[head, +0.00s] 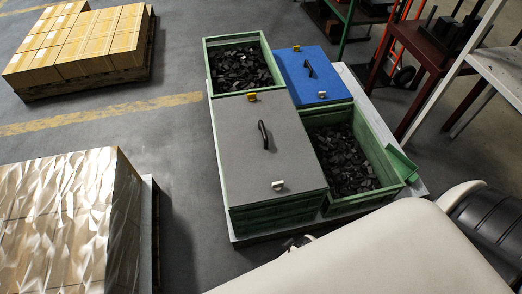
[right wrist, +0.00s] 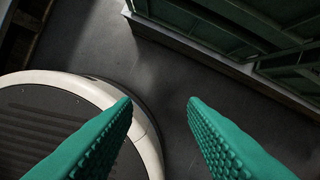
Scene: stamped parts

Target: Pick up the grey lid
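The grey lid (head: 260,147) lies flat over a green crate at the front left of a pallet in the head view. It has a black handle (head: 264,135) in its middle, a yellow latch (head: 252,97) at its far edge and a silver latch (head: 278,185) at its near edge. My right gripper (right wrist: 160,105) shows in the right wrist view as two green textured fingers set wide apart, with only floor between them. It is apart from the lid. My left gripper is not in view.
A blue lid (head: 306,75) covers the back right crate. Two open green crates hold dark parts, one at back left (head: 209,68) and one at front right (head: 398,178). Boxes (head: 82,45) and a wrapped stack (head: 65,215) stand left. A red table (head: 425,45) stands right. Floor lies between.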

